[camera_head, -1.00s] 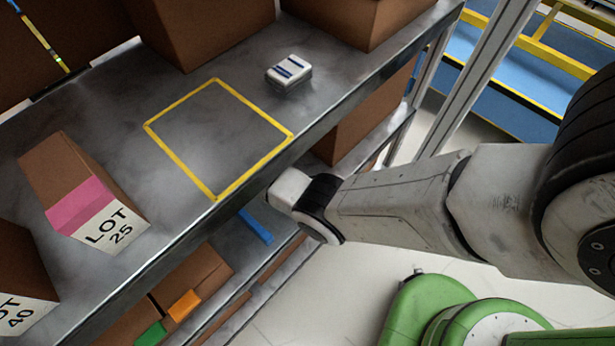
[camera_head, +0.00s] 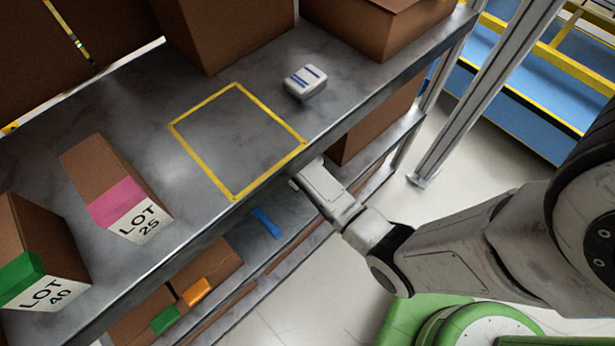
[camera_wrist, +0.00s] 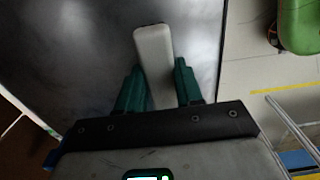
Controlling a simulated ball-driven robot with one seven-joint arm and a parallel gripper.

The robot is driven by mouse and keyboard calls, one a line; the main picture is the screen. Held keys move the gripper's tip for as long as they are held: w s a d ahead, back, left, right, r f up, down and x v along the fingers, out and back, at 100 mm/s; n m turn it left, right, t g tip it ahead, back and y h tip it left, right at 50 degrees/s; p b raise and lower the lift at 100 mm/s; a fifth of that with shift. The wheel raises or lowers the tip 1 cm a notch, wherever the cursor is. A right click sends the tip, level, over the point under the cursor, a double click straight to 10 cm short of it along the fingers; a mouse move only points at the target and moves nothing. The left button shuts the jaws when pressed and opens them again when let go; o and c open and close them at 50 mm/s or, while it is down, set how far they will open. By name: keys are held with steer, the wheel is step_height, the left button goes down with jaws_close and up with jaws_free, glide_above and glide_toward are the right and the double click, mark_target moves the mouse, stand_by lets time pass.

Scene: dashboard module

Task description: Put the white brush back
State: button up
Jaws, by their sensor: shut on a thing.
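The white brush (camera_wrist: 153,52) shows in the wrist view as a plain pale bar between the two green fingers of my gripper (camera_wrist: 158,68). My gripper is shut on it, and its far end sticks out past the fingertips. A grey metal surface (camera_wrist: 90,45) lies behind the brush; I cannot tell whether the brush touches it. In the head view my wrist reaches in under the front edge of the upper shelf (camera_head: 165,260), so the fingers and the brush are hidden there.
The upper shelf bears an empty yellow-outlined square (camera_head: 240,140), a white block with blue stripes (camera_head: 304,83), a LOT 25 box (camera_head: 95,170) and a LOT 40 box (camera_head: 25,230). Below are a blue bar (camera_head: 265,222) and boxes with orange and green labels. A metal post (camera_head: 480,100) stands at right.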

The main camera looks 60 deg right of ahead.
steer(key=shift+s+d+f, duration=0.1)
steer(key=shift+s+f, duration=0.1)
steer(key=shift+f, duration=0.7)
steer(key=shift+s+f, duration=0.2)
steer(key=shift+f, duration=0.65)
steer(key=shift+f, duration=0.1)
steer(key=o, duration=0.9)
steer(key=shift+o, duration=0.2)
steer(key=shift+r+p, duration=0.3)
steer(key=shift+r, duration=3.55)
